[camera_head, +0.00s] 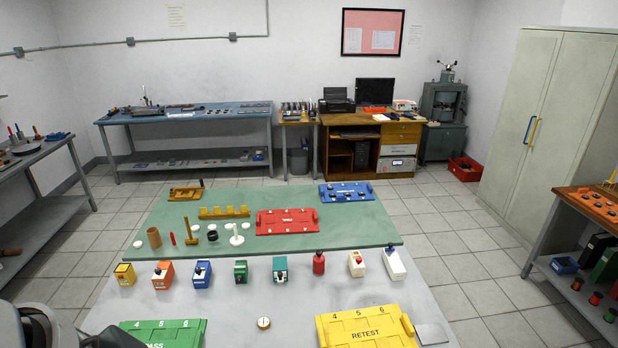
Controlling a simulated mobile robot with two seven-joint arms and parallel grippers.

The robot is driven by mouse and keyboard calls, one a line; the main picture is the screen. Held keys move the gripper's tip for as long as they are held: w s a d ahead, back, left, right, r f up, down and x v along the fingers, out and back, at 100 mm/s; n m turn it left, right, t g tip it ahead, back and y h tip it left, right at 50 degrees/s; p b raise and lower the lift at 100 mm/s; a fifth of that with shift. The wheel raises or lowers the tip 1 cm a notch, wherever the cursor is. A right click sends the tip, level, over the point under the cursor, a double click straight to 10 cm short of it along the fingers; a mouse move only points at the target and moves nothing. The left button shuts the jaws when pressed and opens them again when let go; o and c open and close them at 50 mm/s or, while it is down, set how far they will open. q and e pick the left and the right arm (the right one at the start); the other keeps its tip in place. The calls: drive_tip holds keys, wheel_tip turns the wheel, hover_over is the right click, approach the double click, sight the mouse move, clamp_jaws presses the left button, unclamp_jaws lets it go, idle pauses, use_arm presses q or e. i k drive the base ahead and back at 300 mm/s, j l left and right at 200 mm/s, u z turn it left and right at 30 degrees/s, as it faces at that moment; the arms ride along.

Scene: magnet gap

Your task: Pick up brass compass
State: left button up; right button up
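A small round brass compass (263,323) with a pale face lies flat on the grey front part of the table. It sits between the green PASS tray (190,334) and the yellow RETEST tray (366,328), apart from both. Grey and black parts of my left arm show at the bottom left corner, left of the green tray and well away from the compass. I cannot make out the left fingertips. My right gripper is not in view.
Several coloured blocks with knobs, such as the orange one (163,275) and the red one (319,262), stand in a row behind the compass. A green mat (350,228) carries a red tray (287,222) and a blue tray (346,193). The grey surface around the compass is clear.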

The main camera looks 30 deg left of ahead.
sight(264, 323)
drive_tip(key=u, duration=1.35)
drive_tip(key=k+j, duration=0.15)
drive_tip(key=k, duration=0.35)
